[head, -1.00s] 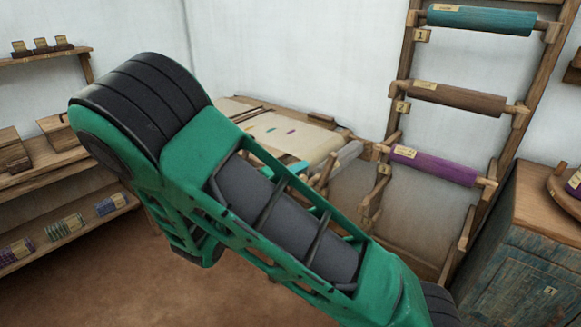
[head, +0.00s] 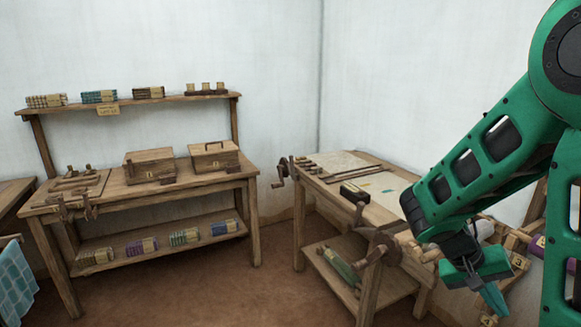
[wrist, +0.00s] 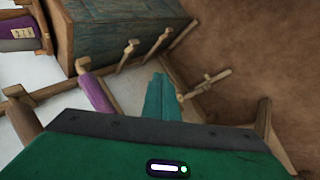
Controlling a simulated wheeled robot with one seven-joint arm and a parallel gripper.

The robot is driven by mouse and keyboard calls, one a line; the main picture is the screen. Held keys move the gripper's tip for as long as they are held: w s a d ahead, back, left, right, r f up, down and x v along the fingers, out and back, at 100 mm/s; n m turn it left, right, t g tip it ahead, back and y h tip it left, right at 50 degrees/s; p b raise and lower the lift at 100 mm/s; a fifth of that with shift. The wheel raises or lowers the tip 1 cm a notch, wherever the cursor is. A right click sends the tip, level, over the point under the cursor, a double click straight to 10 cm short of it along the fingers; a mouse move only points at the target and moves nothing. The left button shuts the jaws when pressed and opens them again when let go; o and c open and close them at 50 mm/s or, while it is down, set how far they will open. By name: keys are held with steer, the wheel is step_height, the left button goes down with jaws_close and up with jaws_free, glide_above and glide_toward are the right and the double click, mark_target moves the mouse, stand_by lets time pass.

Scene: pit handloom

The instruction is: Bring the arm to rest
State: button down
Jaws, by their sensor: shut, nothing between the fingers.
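My green arm comes in from the right side of the head view. My gripper (head: 490,298) hangs at its end, pointing down, in front of the right-hand table. In the wrist view my gripper (wrist: 162,88) shows its two teal fingers together with nothing between them. The fingers appear above the floor, near wooden bars and a purple rod (wrist: 96,93); I cannot tell the exact distance.
A table (head: 390,217) with a crank wheel (head: 376,250) stands beside my arm. A workbench (head: 120,190) with lidded boxes stands at the left. Brown floor (head: 262,290) lies clear between them. A blue-grey cabinet (wrist: 125,35) is in the wrist view.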

steer(key=s+a+r+t+y, duration=0.1)
steer(key=s+a+r+y, duration=0.1)
steer(key=s, duration=0.5)
steer(key=s+a+r+t+y, duration=0.1)
steer(key=s+a+r+y, duration=0.2)
steer(key=s+y, duration=0.3)
steer(key=shift+s+a+r+m, duration=0.3)
steer(key=shift+s+a+r, duration=0.05)
steer(key=shift+s+a, duration=0.45)
steer(key=shift+w+d+f, duration=0.1)
steer(key=shift+w+f, duration=0.15)
steer(key=shift+w, duration=0.35)
